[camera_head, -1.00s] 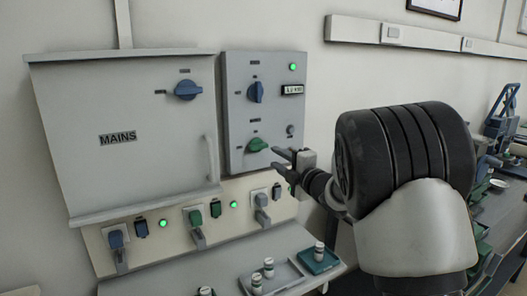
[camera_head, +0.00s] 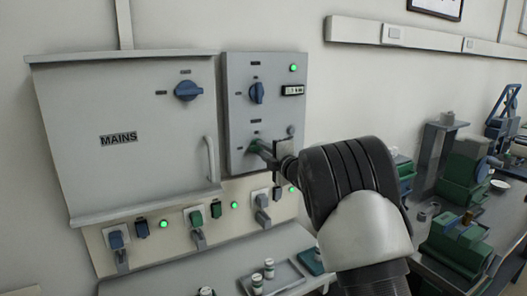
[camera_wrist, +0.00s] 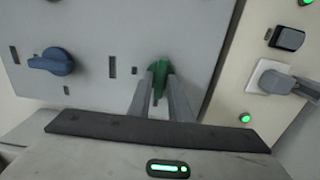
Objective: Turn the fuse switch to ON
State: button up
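A grey control panel (camera_head: 235,112) on the wall carries a blue rotary switch (camera_head: 257,92) above and a green rotary switch (camera_head: 255,146) below. Their labels are too small to read, so I cannot tell which is named fuse. My gripper (camera_head: 262,148) is at the green switch and hides much of it in the head view. In the wrist view, the green switch (camera_wrist: 158,80) is between the two fingertips (camera_wrist: 161,78), one on each side. I cannot tell whether they press on it. The blue switch shows in the wrist view (camera_wrist: 52,62), clear of the fingers.
A MAINS box (camera_head: 120,150) with a blue switch (camera_head: 188,90) and a bar handle (camera_head: 211,158) stands left of the panel. Below is a strip with plugs (camera_head: 197,228) and green lamps. A tray (camera_head: 285,279) with small jars is on the bench.

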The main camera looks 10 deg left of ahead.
grip_shut()
jog(key=shift+m, duration=0.3)
jog(key=shift+m+p, duration=2.7)
jog(key=shift+m, duration=5.9)
jog(key=shift+o, duration=2)
grip_release()
